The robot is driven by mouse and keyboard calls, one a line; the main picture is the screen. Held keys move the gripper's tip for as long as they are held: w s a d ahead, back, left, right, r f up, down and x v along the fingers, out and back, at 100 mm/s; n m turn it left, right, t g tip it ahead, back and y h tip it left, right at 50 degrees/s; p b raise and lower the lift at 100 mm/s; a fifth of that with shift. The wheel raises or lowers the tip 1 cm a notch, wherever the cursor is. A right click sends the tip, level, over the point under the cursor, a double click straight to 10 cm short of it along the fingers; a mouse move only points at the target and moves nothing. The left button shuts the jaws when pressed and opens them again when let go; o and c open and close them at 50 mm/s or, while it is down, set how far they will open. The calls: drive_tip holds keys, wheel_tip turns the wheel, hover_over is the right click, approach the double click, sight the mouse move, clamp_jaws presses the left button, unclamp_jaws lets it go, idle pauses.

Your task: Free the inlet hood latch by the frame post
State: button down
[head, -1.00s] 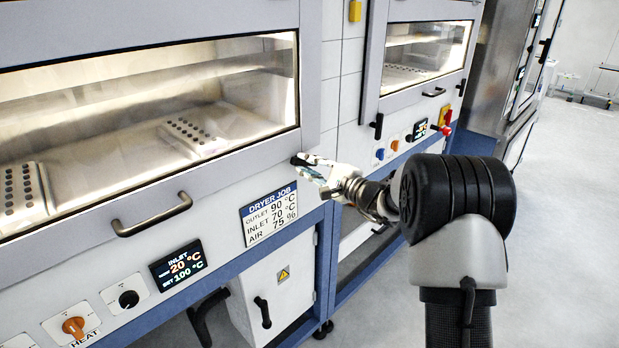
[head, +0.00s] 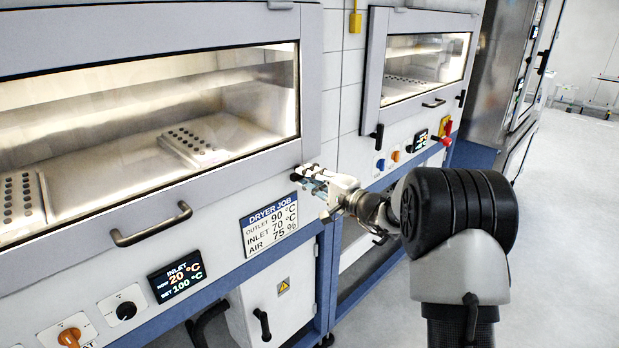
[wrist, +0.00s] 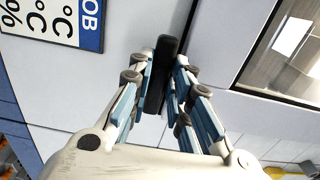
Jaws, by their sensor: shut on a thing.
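The inlet hood (head: 225,168) is the left glazed hood, and it looks closed. Its black latch (wrist: 160,72) is an upright bar in the wrist view, between my fingers. In the head view, my gripper (head: 312,176) is at the hood's lower right corner, by the frame post (head: 328,245), and covers most of the latch there. In the wrist view, my gripper (wrist: 162,88) has blue-padded fingers on both sides of the latch, shut on it. The fingers hide parts of the latch's sides.
The dryer job sign (head: 269,222) is just left of my gripper. The hood handle (head: 150,225) and inlet display (head: 177,274) are farther left. A second hood (head: 420,108) with its own black latch (head: 377,137) stands to the right. Open floor (head: 560,240) lies at right.

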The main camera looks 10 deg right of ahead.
drive_tip(key=c, duration=1.5)
unclamp_jaws()
drive_tip(key=v, duration=1.2)
